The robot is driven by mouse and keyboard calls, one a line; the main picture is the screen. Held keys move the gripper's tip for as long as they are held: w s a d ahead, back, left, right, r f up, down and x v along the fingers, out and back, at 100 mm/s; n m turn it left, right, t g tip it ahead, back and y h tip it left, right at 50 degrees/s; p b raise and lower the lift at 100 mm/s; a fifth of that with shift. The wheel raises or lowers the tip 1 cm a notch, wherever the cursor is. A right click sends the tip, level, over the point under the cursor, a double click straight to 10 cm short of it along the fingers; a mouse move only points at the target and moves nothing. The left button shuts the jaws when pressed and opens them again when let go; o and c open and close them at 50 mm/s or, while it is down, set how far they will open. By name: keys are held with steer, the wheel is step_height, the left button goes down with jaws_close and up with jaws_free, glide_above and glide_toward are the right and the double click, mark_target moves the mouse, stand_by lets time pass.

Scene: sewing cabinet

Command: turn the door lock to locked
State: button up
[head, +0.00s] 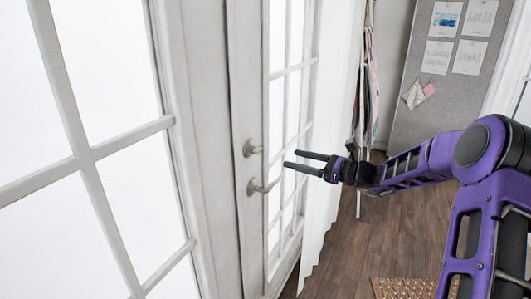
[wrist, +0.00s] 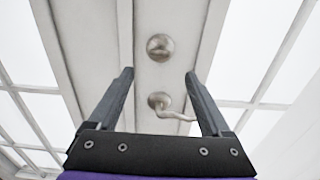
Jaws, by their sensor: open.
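The door lock (head: 251,148) is a round metal knob on the white door's edge stile, above a lever handle (head: 262,186). In the wrist view the lock (wrist: 160,47) sits ahead of the fingertips and centred between them, with the handle (wrist: 172,106) below it, seen between the fingers. My gripper (head: 291,161) is open and empty, its two dark fingers pointing left toward the door. In the head view the fingertips are to the right of the lock, apart from it. The angle of the lock's turn piece is too small to tell.
White glass-paned doors (head: 115,142) fill the left side. A white curtain (head: 327,130) hangs behind my gripper. A grey pin board (head: 435,95) with papers stands at the back right. Wooden floor (head: 345,255) is clear beside a woven mat (head: 403,289).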

mark_target(261, 151)
steer(key=x, duration=1)
steer(key=shift+w+a, duration=0.15)
steer(key=shift+a, duration=0.1)
jaws_close()
